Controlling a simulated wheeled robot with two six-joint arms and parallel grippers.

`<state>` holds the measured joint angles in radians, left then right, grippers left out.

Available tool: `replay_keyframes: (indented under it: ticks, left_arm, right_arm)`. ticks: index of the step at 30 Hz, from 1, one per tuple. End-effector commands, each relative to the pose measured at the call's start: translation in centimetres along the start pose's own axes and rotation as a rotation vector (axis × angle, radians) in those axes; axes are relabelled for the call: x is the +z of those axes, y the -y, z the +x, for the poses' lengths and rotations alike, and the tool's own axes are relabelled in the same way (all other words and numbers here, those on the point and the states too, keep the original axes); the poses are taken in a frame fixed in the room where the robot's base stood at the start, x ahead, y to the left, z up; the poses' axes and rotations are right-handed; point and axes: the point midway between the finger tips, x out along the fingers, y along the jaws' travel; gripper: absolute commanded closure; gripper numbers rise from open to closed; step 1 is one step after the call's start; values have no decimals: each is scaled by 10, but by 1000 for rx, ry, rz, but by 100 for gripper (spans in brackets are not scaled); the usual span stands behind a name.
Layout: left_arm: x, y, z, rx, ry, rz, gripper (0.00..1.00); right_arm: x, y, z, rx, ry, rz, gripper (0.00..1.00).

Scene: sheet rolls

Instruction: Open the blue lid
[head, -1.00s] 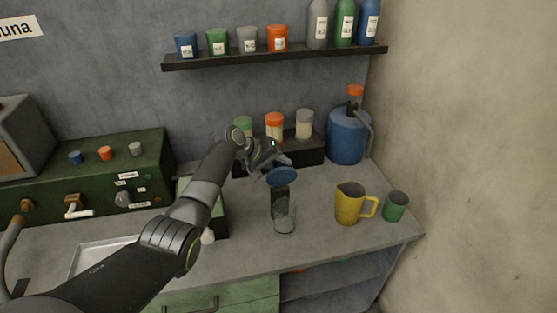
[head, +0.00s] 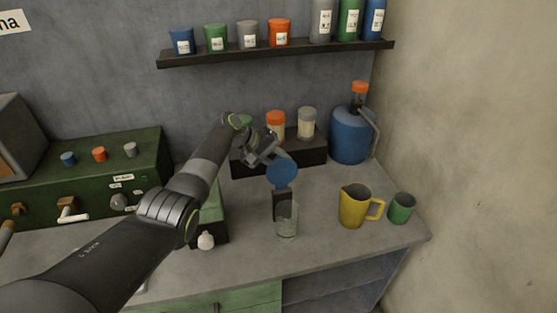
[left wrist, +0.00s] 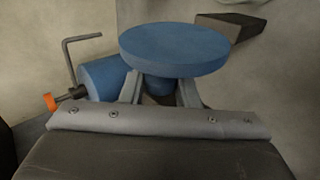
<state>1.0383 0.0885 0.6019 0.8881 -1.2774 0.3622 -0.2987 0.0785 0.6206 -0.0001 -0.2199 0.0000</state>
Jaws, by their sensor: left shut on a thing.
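The round blue lid (head: 283,172) is tilted up, its flat face toward the head camera, above a clear glass container (head: 287,220) with a dark upright piece (head: 281,204) at its back. I cannot tell if the lid joins that piece. My left gripper (head: 270,158) is at the lid's upper left edge and shut on it. In the left wrist view the lid (left wrist: 174,48) is a broad disc in front of the two grey fingers (left wrist: 160,92), hiding their tips. My right gripper is not in view.
A yellow jug (head: 354,206) and a green cup (head: 402,208) stand to the right. A blue canister (head: 349,135) and a dark rack (head: 300,152) with jars stand behind. A green box (head: 212,218) is left of the container. Counter in front is clear.

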Motion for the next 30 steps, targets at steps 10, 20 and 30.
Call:
replay_keyframes:
  ticks: [10,20,30]
  left_arm:
    - [0,4,1,-4,-2,-3,60]
    - [0,2,0,-2,-1,-1,53]
    - [-1,2,-27,-1,-3,0,53]
  right_arm:
    - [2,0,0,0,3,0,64]
    - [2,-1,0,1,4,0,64]
    - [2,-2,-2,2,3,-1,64]
